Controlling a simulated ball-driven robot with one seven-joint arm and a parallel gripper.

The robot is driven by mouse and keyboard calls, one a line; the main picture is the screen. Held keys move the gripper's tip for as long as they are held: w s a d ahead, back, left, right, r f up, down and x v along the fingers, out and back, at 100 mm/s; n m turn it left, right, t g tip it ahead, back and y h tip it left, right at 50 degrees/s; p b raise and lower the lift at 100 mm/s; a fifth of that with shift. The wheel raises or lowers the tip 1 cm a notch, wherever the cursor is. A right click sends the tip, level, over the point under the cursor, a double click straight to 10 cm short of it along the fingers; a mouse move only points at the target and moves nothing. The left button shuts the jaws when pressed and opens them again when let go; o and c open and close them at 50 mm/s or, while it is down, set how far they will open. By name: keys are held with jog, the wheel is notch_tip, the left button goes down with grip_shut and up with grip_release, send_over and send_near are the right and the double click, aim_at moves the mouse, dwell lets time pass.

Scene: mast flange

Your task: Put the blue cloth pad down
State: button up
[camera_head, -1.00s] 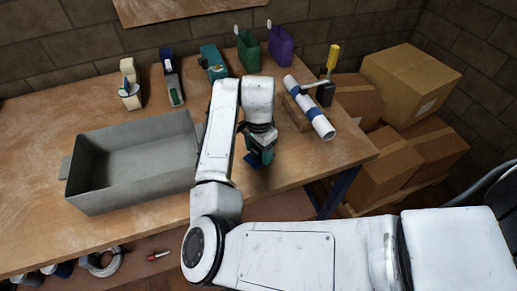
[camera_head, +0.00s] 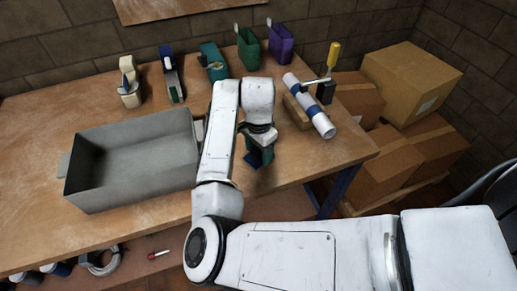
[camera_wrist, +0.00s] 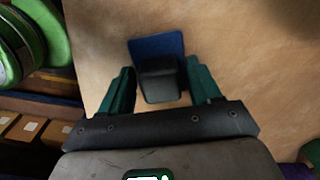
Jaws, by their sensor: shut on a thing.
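The blue cloth pad (camera_wrist: 155,45) shows in the wrist view as a flat blue sheet beneath a dark block, between the teal fingers of my gripper (camera_wrist: 160,84). My gripper is shut on it. In the head view my gripper (camera_head: 260,153) points down over the front right part of the wooden bench (camera_head: 285,172), and a dark blue edge of the pad (camera_head: 253,164) shows below the fingers. The pad is close to the bench top; I cannot tell whether it touches. My fingers and wrist hide part of it in the head view.
A grey metal tray (camera_head: 130,185) stands left of my arm. A white and blue roll (camera_head: 309,106) with a yellow-handled clamp (camera_head: 333,60) is to the right. Green (camera_head: 249,50) and purple (camera_head: 281,45) containers stand behind. Bare bench lies around the gripper.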

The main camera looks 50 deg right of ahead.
jog(key=o, duration=1.2)
jog(key=shift+r, duration=0.1)
notch_tip(320, 180, up, 11)
jog(key=shift+f, duration=0.2)
